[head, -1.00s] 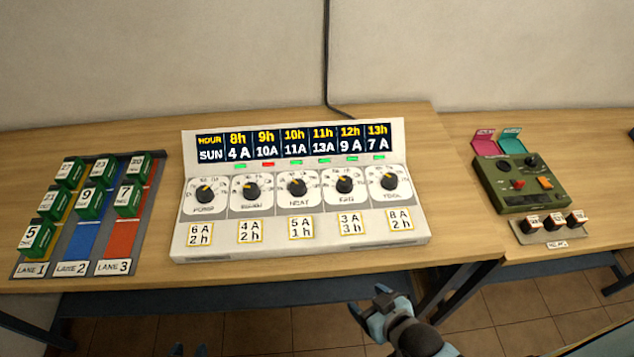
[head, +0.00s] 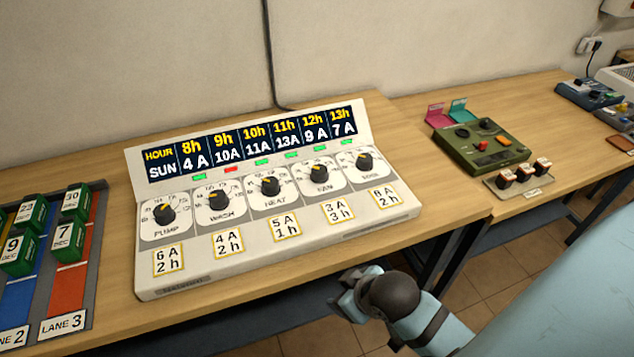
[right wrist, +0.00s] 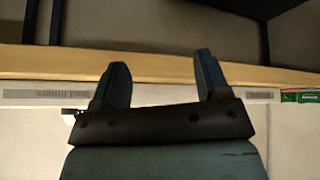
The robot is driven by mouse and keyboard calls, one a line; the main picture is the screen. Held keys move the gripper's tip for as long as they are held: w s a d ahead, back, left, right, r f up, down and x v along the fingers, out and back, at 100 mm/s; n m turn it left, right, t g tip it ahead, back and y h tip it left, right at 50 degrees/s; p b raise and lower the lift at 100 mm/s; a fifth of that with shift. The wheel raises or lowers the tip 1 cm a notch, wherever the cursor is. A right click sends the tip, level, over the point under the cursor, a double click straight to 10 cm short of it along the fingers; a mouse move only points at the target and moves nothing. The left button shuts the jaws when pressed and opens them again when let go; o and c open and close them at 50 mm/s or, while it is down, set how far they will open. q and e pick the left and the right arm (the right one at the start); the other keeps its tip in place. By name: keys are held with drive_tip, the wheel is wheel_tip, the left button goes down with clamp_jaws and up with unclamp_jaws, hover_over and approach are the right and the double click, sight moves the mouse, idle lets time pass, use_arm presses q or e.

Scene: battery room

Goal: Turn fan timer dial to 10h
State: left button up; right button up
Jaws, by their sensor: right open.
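The fan dial (head: 320,173) is a black knob with a pointer, fourth in a row of dials on a white timer panel (head: 300,241). Its pointer is toward the upper left; the number it marks is too small to read. A card below it (head: 338,211) reads 3 A, 3 h. My right gripper (head: 344,291) is open and empty, in front of the table edge and below the panel, apart from the dial. In the right wrist view its two fingers (right wrist: 162,78) are spread, with nothing between them. My left gripper is not in view.
Other dials include pump (head: 164,213), wash (head: 220,200), and heat (head: 270,186). An hour display (head: 250,144) stands behind them. Green blocks (head: 68,243) sit in lanes at left. A green device (head: 482,146) is on the right table (head: 545,100).

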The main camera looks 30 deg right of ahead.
drive_tip(key=w+r+t, duration=0.1)
drive_tip(key=w, duration=0.2)
drive_tip(key=w+r+n+t+b, duration=0.1)
drive_tip(key=w+r+t, duration=0.1)
drive_tip(key=w, duration=0.1)
drive_tip(key=w+r+t+h, duration=0.1)
drive_tip(key=w+r, duration=0.1)
drive_tip(key=w, duration=0.1)
drive_tip(key=shift+d+r+n+t+b, duration=0.25)
drive_tip(key=shift+n+t+b, duration=0.05)
drive_tip(key=shift+b, duration=0.05)
drive_tip(key=w+a+r+n+t+y, duration=0.4)
drive_tip(key=w+r+n+t, duration=0.15)
drive_tip(key=r, duration=0.25)
drive_tip(key=w+a+r+n+t+y, duration=0.4)
drive_tip(key=w+r+n, duration=0.15)
drive_tip(key=r, duration=0.35)
drive_tip(key=a+r+n+g+y, duration=0.3)
drive_tip(key=a+n+g+y, duration=0.3)
drive_tip(key=n+y, duration=0.55)
drive_tip(key=n+g+h, duration=1.5)
drive_tip(key=n+h, duration=0.3)
drive_tip(key=h, duration=0.1)
hover_over(319, 169)
wheel_tip(319, 169, down, 6)
drive_tip(key=shift+t, duration=0.25)
wheel_tip(319, 169, down, 13)
drive_tip(key=shift+f, duration=0.15)
